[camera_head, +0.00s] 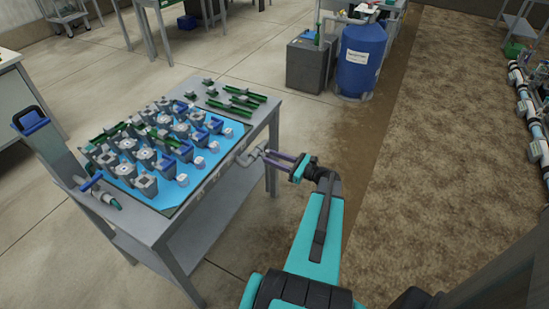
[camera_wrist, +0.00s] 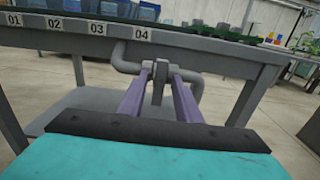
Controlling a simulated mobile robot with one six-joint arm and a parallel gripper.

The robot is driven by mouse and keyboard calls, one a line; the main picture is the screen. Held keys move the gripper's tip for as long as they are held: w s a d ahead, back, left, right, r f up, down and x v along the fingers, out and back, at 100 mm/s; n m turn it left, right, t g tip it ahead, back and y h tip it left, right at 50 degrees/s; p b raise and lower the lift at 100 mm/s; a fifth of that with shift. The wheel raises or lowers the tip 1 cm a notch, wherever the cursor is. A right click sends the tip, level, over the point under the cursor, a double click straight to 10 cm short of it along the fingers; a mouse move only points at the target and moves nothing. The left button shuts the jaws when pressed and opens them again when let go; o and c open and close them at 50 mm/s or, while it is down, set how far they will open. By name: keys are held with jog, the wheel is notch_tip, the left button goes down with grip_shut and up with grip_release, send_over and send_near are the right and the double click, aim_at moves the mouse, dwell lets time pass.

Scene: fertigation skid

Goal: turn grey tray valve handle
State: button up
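The grey tray valve handle (camera_wrist: 158,88) is a short upright lever on a bent grey pipe (camera_wrist: 126,62) under the front edge of the grey table. In the wrist view it stands between the two purple fingers of my gripper (camera_wrist: 160,67), near their tips. Narrow gaps seem to show between the lever and the fingers. In the head view my gripper (camera_head: 265,154) reaches left to the pipe (camera_head: 247,157) at the table's right side. The handle itself is too small to make out there.
The table (camera_head: 250,120) carries a blue tray (camera_head: 122,168) with several grey and blue blocks. Labels 01, 02, 03 and 04 (camera_wrist: 142,36) mark its edge. A blue tank (camera_head: 360,60) stands behind on the floor. Open floor and brown soil (camera_head: 430,180) lie to the right.

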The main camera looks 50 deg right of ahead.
grip_shut()
